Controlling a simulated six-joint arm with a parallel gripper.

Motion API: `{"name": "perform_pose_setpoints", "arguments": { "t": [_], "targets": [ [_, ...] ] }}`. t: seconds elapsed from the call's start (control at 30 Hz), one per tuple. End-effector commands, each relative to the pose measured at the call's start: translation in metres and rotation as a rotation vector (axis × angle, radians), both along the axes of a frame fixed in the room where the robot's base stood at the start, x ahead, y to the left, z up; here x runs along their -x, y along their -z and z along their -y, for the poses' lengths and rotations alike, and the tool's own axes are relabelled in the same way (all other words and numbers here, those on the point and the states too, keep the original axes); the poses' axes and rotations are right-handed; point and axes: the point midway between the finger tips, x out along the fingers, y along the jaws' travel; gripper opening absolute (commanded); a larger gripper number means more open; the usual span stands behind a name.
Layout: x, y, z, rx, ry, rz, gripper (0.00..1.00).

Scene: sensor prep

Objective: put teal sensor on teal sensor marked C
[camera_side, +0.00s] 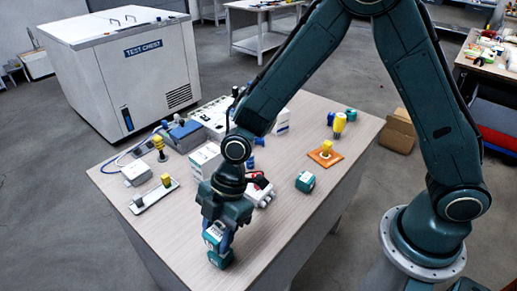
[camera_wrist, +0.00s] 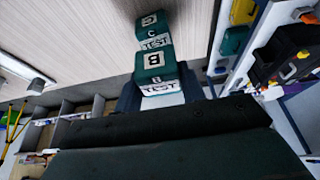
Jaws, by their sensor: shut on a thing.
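My gripper (camera_side: 217,229) points down at the near corner of the table. It is shut on a teal sensor (camera_side: 212,238) with a white label. In the wrist view this held sensor (camera_wrist: 155,65) shows the letter B. The teal sensor marked C (camera_wrist: 152,25) is just beyond it in that view. In the side view a teal sensor (camera_side: 221,260) is at the table's near corner, just below the held one. I cannot tell whether the two touch. Another teal sensor (camera_side: 305,181) lies on the table further right.
An orange plate (camera_side: 325,157) with a yellow piece is at the back right. A white plate (camera_side: 153,197) with a yellow piece is at the left. White boxes (camera_side: 207,158) and a power strip (camera_side: 262,192) stand behind my gripper. The right front of the table is clear.

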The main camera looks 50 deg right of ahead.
Motion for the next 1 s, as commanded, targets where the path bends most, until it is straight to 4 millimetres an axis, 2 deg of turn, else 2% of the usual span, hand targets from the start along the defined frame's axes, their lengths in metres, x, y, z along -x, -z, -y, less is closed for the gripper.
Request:
{"name": "perform_pose_setpoints", "arguments": {
  "t": [0.13, 0.3, 0.77, 0.8, 0.87, 1.0],
  "targets": [
    [0.001, 0.017, 0.000, 0.002, 0.000, -0.004, 0.14],
    [0.000, 0.027, 0.000, 0.001, 0.000, -0.002, 0.14],
    [0.000, 0.031, 0.000, 0.000, 0.000, -0.001, 0.14],
    [0.000, 0.031, 0.000, 0.000, 0.000, -0.001, 0.48],
    [0.000, 0.031, 0.000, 0.000, 0.000, -0.001, 0.59],
    [0.000, 0.031, 0.000, 0.000, 0.000, -0.001, 0.61]
  ]
}}
